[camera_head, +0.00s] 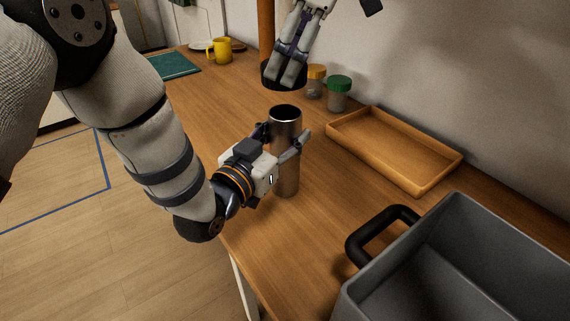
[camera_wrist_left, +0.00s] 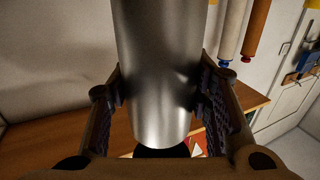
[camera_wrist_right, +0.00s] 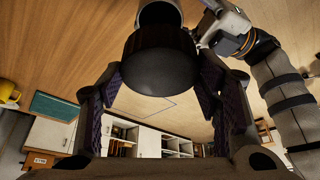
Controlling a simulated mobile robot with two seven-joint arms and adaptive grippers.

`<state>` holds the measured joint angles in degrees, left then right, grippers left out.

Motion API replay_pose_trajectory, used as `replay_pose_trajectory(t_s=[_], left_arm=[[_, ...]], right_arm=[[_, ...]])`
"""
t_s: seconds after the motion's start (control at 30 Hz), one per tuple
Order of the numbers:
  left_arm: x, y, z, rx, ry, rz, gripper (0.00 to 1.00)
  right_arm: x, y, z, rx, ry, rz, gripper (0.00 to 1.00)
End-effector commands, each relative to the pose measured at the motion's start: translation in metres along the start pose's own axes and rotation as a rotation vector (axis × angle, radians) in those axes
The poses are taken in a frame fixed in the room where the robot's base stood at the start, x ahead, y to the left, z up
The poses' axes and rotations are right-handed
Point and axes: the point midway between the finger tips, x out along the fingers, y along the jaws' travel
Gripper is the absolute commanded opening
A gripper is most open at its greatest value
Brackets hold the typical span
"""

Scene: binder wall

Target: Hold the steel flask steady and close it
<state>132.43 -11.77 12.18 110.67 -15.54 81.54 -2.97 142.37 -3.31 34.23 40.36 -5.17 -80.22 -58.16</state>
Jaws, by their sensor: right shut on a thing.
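The steel flask (camera_head: 286,122) stands upright on the wooden counter with its mouth open. My left gripper (camera_head: 284,141) reaches in from the left, its fingers on both sides of the flask, which fills the space between the pads in the left wrist view (camera_wrist_left: 158,80). My right gripper (camera_head: 287,68) is shut on a black lid (camera_head: 270,75), up and behind the flask and apart from it. In the right wrist view the round lid (camera_wrist_right: 160,65) sits between the fingers, partly covering the flask's mouth (camera_wrist_right: 160,12).
A wooden tray (camera_head: 385,150) and a grey crate (camera_head: 500,260) with a black handle are to the right. Jars with green (camera_head: 339,92) and orange (camera_head: 316,78) lids stand by the wall. A yellow mug (camera_head: 220,50) and green mat (camera_head: 175,66) are farther back.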

Motion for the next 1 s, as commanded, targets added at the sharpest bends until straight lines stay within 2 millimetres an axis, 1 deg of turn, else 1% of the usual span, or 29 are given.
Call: replay_pose_trajectory(t_s=[0.03, 0.07, 0.17, 0.4, 0.5, 1.0], left_arm=[[0.0, 0.0, 0.0, 0.0, 0.0, 0.0, 0.06], [0.0, 0.0, 0.0, 0.0, 0.0, 0.0, 0.0], [0.0, 0.0, 0.0, 0.0, 0.0, 0.0, 0.0], [0.0, 0.0, 0.0, 0.0, 0.0, 0.0, 0.0], [0.0, 0.0, 0.0, 0.0, 0.0, 0.0, 0.0], [0.0, 0.0, 0.0, 0.001, 0.0, 0.0, 0.0]], right_arm=[[0.0, 0.0, 0.0, 0.0, 0.0, 0.0, 0.41], [0.0, 0.0, 0.0, 0.0, 0.0, 0.0, 0.41], [0.003, 0.0, 0.002, 0.0, -0.001, -0.002, 0.41], [0.035, 0.0, 0.017, 0.001, 0.002, -0.002, 0.41], [0.043, 0.0, 0.02, 0.0, 0.004, 0.001, 0.41], [0.045, 0.0, 0.021, -0.001, 0.005, 0.002, 0.41]])
